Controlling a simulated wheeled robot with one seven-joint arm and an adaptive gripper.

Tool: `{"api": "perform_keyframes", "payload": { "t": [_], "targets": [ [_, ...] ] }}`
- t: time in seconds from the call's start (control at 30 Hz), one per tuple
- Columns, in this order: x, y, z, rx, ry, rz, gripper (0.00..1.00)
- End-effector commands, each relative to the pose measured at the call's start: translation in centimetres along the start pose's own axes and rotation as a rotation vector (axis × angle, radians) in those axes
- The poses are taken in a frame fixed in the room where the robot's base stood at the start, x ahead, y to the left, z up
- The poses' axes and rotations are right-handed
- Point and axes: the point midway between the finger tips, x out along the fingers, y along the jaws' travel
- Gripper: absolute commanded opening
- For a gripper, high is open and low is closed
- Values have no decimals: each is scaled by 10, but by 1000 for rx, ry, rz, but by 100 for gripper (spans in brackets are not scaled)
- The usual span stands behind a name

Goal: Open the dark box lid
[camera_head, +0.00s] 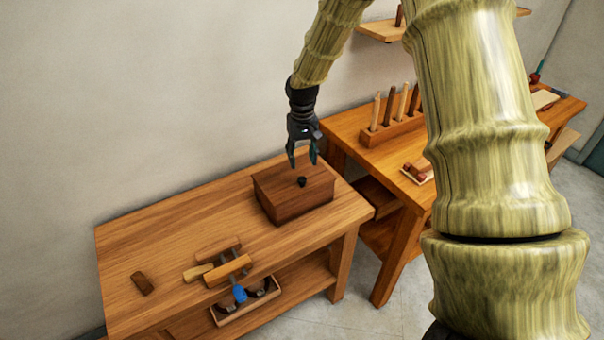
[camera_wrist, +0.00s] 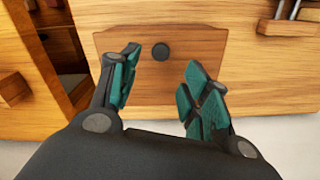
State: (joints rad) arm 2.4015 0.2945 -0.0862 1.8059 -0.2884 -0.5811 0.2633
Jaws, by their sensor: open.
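The dark brown wooden box (camera_head: 288,205) sits on the right part of the lower workbench, with its lid (camera_head: 293,177) down. A small black knob (camera_head: 301,182) stands on the lid. My gripper (camera_head: 303,163) is above the box, open and empty, fingers pointing down. In the wrist view, the box lid (camera_wrist: 190,78) lies beyond my gripper (camera_wrist: 158,88). The knob (camera_wrist: 161,51) shows between and past the two teal fingertips, apart from both.
The workbench (camera_head: 150,235) holds a small brown block (camera_head: 142,283) and a wooden clamp-like tool (camera_head: 228,270) left of the box. A taller bench stands to the right with a rack (camera_head: 392,128) of upright sticks. The bench's back left is clear.

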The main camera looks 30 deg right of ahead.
Motion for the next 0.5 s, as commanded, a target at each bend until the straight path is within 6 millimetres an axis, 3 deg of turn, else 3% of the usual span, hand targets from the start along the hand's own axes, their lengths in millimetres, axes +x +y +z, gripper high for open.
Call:
{"api": "perform_keyframes", "payload": {
  "t": [0.5],
  "targets": [
    [61, 0, 1, 0, -2, -1, 47]
  ]
}}
